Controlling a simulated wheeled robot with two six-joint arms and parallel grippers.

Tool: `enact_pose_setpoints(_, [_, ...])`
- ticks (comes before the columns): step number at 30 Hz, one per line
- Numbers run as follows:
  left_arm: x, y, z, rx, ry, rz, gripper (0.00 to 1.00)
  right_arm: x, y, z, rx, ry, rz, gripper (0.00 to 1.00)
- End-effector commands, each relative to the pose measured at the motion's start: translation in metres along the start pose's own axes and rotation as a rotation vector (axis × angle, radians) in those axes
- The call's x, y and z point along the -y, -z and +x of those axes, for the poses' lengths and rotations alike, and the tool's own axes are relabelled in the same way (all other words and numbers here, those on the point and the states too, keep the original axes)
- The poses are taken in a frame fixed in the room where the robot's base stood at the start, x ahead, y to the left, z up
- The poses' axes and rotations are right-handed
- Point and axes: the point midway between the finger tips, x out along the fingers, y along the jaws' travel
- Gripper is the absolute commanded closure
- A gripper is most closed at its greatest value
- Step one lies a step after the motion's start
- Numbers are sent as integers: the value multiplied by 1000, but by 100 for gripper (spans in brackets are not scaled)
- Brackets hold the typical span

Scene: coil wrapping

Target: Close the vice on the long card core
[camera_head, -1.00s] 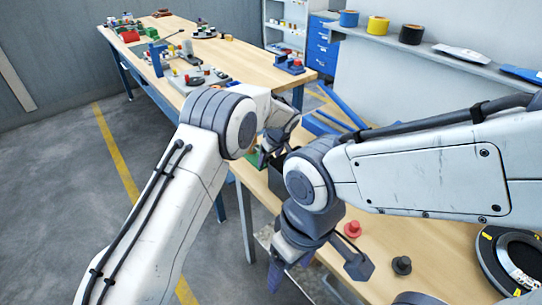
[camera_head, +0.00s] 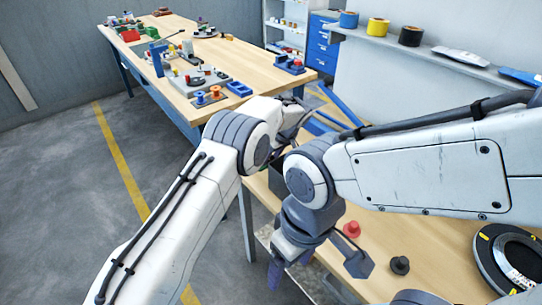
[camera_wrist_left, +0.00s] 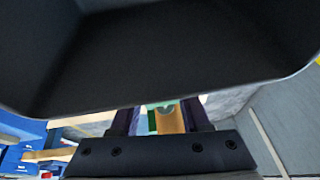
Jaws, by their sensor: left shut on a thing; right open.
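My left gripper (camera_wrist_left: 158,125) shows in the left wrist view as two dark fingers reaching up from a dark palm with screws. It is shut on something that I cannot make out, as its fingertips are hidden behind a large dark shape. A tan part (camera_wrist_left: 171,120) and a green part (camera_wrist_left: 152,120), with a small grey round piece, show between the fingers. I cannot tell whether these are the card core and the vice. In the head view my left gripper (camera_head: 280,150) is mostly hidden behind my arms. My right gripper (camera_head: 315,265) is open and empty at the bench's front edge.
The large dark shape (camera_wrist_left: 165,50) fills the top of the left wrist view. Red (camera_head: 352,229) and black (camera_head: 400,265) knobs and a black ring (camera_head: 512,258) are on the near bench (camera_head: 440,235). The far bench (camera_head: 255,65) holds several parts.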

Motion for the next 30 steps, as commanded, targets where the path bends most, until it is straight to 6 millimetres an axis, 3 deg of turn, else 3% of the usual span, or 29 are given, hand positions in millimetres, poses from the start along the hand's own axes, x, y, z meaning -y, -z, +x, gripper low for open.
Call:
enact_pose_setpoints(16, [-3, 0, -3, -1, 43, 24, 100, 0, 0, -3, 0, 0, 0, 24])
enact_pose_setpoints(17, [-3, 0, -3, -1, 43, 24, 47, 0, 0, -3, 0, 0, 0, 24])
enact_pose_setpoints(18, [-3, 0, -3, -1, 43, 24, 31, 0, 0, -3, 0, 0, 0, 24])
enact_pose_setpoints(19, [-3, 0, -3, 0, 44, 24, 24, 0, 0, -3, 0, 0, 0, 24])
enact_pose_setpoints(30, [-2, 0, -5, 0, 47, 22, 24, 0, 0, -2, 0, 0, 0, 24])
